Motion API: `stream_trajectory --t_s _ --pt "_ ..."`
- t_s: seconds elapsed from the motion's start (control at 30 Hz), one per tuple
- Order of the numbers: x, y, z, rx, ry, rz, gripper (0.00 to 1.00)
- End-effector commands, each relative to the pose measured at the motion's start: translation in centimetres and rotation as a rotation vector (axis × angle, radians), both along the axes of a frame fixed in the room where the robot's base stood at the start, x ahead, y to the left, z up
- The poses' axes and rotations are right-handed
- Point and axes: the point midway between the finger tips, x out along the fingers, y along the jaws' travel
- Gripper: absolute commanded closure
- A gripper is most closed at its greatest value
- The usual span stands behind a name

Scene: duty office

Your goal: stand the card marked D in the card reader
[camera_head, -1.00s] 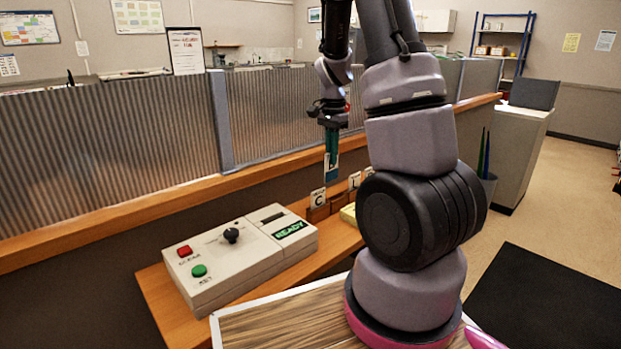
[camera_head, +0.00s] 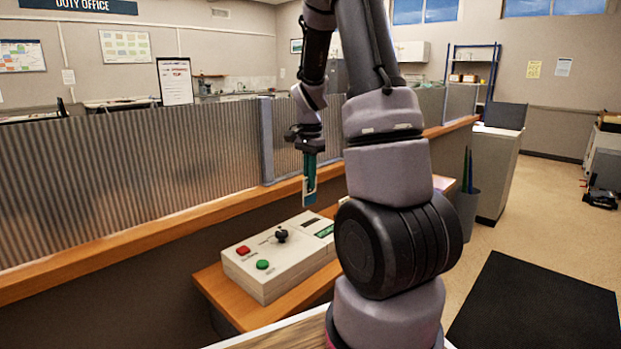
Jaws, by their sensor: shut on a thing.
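My gripper (camera_head: 307,148) points down and is shut on a teal card (camera_head: 309,182) with a white label near its lower end. The card hangs upright; its letter is too small to read. The pale card reader (camera_head: 262,267) stands on the wooden shelf below. It has a red button, a green button, a black knob and a green display. Its dark slot (camera_head: 312,221) is at its far right part. In the picture the card's lower end is just above the slot; I cannot tell the exact gap or whether they line up in depth.
A corrugated partition with a wooden ledge (camera_head: 160,233) runs behind the reader. The wooden shelf (camera_head: 215,290) shows at the reader's left and front. My arm hides the shelf to the right. A bin (camera_head: 466,212) with tall items and a grey cabinet (camera_head: 497,170) stand at right.

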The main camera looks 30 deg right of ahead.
Motion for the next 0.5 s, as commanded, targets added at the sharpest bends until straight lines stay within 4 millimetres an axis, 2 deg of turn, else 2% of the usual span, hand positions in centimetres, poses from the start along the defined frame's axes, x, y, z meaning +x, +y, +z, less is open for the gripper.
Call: stream_trajectory --t_s 0.5 --pt "-0.1 0.0 -4.1 0.001 0.003 -0.002 1.00"
